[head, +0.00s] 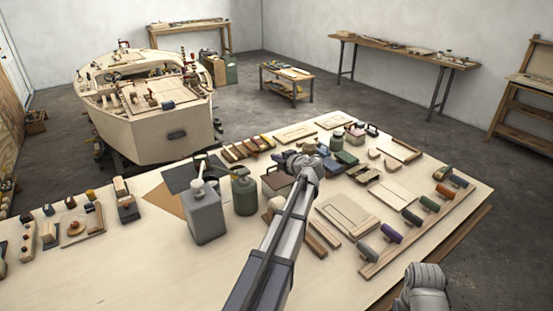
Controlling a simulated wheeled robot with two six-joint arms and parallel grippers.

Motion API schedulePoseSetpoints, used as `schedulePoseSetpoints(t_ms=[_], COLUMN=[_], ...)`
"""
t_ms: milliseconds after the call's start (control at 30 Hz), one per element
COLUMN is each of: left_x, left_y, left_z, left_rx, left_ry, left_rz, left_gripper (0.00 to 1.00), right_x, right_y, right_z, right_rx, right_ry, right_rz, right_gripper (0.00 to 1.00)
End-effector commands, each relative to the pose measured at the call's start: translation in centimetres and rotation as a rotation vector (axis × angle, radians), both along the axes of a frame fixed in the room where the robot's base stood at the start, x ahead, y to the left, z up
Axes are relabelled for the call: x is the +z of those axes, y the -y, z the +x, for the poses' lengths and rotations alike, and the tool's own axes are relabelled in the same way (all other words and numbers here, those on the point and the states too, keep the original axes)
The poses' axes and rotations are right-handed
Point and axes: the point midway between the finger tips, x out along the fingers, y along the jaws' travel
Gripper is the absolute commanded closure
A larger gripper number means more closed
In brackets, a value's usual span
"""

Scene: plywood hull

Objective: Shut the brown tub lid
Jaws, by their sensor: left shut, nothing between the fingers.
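A brown flat-faced piece (276,183), which looks like the brown tub's lid, shows on the workbench just left of my left arm. My arm hides part of it, and I cannot tell how far open it is or make out the tub's body. My left gripper (292,157) is at the far end of the arm, just above and beyond the brown piece in the picture. It is shut and empty; I cannot tell whether it touches anything. Only a grey part of my right arm shows at the lower right; its gripper is not in view.
The workbench (130,270) is crowded. A grey canister (206,218) and a green canister (244,195) stand left of my left arm. The bench's front left is clear.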

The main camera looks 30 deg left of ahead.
Motion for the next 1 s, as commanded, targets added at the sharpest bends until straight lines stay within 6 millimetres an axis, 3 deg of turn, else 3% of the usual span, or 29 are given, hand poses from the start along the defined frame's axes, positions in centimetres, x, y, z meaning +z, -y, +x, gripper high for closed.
schedulePoseSetpoints(t_ms=[33, 600, 800, 1000], left_x=[1.4, 9.9, 11.2, 11.2], left_y=[0.0, 1.3, 1.6, 1.7], left_z=[-0.1, -1.0, -1.2, -1.2], left_rx=[0.000, -0.001, -0.001, -0.001], left_ry=[0.000, 0.000, 0.000, 0.000], left_rz=[0.000, 0.000, 0.000, 0.000], left_gripper=[1.00, 1.00, 1.00, 1.00], right_x=[1.4, 9.9, 11.2, 11.2], right_y=[0.0, 0.0, 0.0, 0.0], right_z=[0.0, 0.0, 0.0, 0.0], right_rx=[0.000, 0.002, 0.002, 0.002], right_ry=[0.000, 0.000, 0.000, 0.000], right_rz=[0.000, 0.000, 0.000, 0.000], right_gripper=[0.50, 0.50, 0.50, 0.50])
